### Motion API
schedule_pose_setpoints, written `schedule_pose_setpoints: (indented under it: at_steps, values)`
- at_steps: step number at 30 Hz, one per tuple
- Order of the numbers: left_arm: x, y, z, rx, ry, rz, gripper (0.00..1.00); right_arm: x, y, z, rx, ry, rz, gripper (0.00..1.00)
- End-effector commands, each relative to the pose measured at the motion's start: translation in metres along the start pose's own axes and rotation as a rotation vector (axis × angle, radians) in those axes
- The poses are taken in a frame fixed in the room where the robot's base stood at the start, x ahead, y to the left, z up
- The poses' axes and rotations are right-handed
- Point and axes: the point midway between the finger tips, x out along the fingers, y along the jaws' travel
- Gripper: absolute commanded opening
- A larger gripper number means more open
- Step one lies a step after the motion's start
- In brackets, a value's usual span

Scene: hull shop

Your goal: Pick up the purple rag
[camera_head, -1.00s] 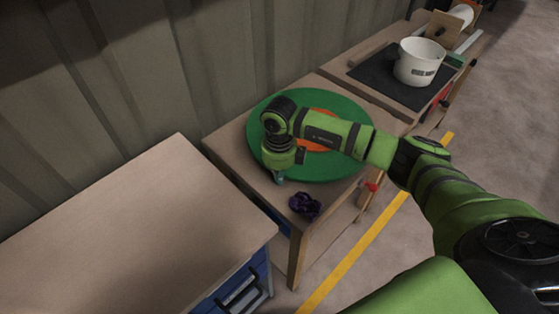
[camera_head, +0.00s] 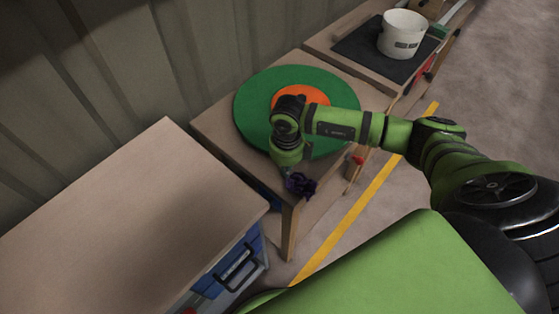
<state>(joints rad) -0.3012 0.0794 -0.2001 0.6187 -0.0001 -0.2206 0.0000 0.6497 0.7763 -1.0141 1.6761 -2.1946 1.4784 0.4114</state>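The purple rag (camera_head: 302,185) is a small dark crumpled bundle near the front corner of the middle wooden table (camera_head: 228,126). My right gripper (camera_head: 289,172) points down at the rag's upper left side, at or touching it. The wrist hides most of the gripper, and its fingers are too small to tell whether they are open or shut. My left gripper is not in view.
A green disc (camera_head: 255,105) with an orange centre (camera_head: 313,95) lies behind the wrist. A bare wooden bench (camera_head: 110,220) stands at left. A white bucket (camera_head: 401,34) sits on a dark mat (camera_head: 360,48) farther back. Yellow tape (camera_head: 345,232) marks the floor.

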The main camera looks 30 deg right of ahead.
Motion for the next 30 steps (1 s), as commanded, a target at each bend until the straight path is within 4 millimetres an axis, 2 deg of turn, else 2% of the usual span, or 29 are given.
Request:
schedule_pose_setpoints:
  at_steps: [2,10,14,17,27,30]
  values:
    - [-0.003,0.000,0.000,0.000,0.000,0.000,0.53,-0.001,0.000,-0.006,-0.001,-0.001,0.000,0.00]
    - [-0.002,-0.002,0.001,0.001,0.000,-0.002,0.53,-0.001,0.000,-0.004,0.000,-0.001,0.001,0.00]
    - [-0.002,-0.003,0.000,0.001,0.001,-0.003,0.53,-0.008,0.000,-0.004,0.000,-0.002,0.001,0.00]
    - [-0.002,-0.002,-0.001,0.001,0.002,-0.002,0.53,-0.022,0.000,-0.003,-0.001,-0.005,0.000,0.00]
    - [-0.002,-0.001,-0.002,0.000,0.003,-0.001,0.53,-0.093,0.000,-0.004,-0.002,-0.006,0.000,0.00]
    - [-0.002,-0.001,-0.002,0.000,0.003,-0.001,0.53,-0.107,0.000,-0.004,0.000,-0.004,0.000,0.00]
